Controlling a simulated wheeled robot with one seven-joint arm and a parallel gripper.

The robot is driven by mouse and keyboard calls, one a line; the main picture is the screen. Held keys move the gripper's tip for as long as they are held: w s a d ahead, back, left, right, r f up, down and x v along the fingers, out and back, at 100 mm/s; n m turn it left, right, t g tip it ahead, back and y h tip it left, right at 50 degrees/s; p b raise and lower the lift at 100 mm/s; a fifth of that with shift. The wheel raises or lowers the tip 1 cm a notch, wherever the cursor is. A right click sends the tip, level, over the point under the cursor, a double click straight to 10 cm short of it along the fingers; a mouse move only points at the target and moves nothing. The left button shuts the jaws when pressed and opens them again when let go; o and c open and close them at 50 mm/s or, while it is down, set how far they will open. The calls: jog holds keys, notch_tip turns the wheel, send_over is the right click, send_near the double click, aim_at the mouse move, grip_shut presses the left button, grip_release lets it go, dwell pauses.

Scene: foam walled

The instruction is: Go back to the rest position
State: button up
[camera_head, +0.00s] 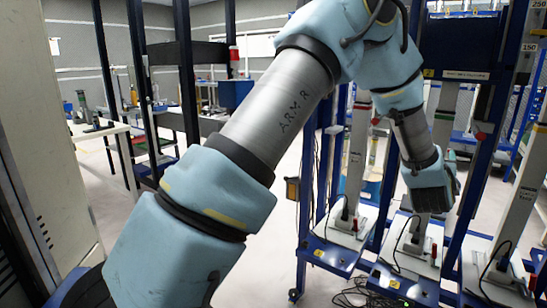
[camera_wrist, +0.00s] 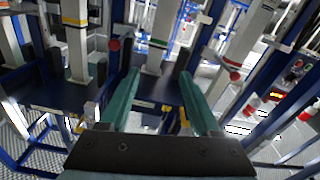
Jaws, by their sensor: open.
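My arm reaches from the lower left of the head view up to the top and bends down to the right. My gripper (camera_head: 437,194) hangs at its end, in front of the blue-framed test stands on the right. The wrist view shows my gripper (camera_wrist: 159,74) with two green fingers apart. Nothing is held between them, and the stands lie beyond. The fingertips are hard to make out in the head view.
Blue frames with light columns (camera_head: 358,150) stand close around my gripper. Black cables (camera_head: 355,292) lie on the floor below. A white table (camera_head: 98,131) stands at the left, near a pale cabinet (camera_head: 45,130). Pale floor (camera_head: 270,265) is open in the middle.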

jog(key=w+a+f+g+y+p, duration=0.1)
jog(key=w+a+g+y, duration=0.1)
jog(key=a, duration=0.7)
jog(key=w+a+f+n+g+y, duration=0.1)
jog(key=w+a+f+y, duration=0.15)
jog(key=a, duration=0.65)
jog(key=w+a+f+g+y+p, duration=0.1)
jog(key=w+a+g+y, duration=0.15)
jog(key=a, duration=0.65)
jog(key=s+a+n+g+y, duration=0.1)
jog(key=s+a+g, duration=0.1)
jog(key=s+a, duration=0.3)
jog(key=s+a+f+n+g+y+p, duration=0.1)
jog(key=s+a, duration=0.5)
jog(key=a, duration=0.7)
jog(key=s+a+f+n+g+y+p, duration=0.1)
jog(key=s+a+g, duration=0.3)
jog(key=a, duration=0.5)
jog(key=shift+s+a+f+n+y, duration=0.2)
jog(key=shift+s+n+y, duration=0.3)
jog(key=shift+s+y, duration=0.4)
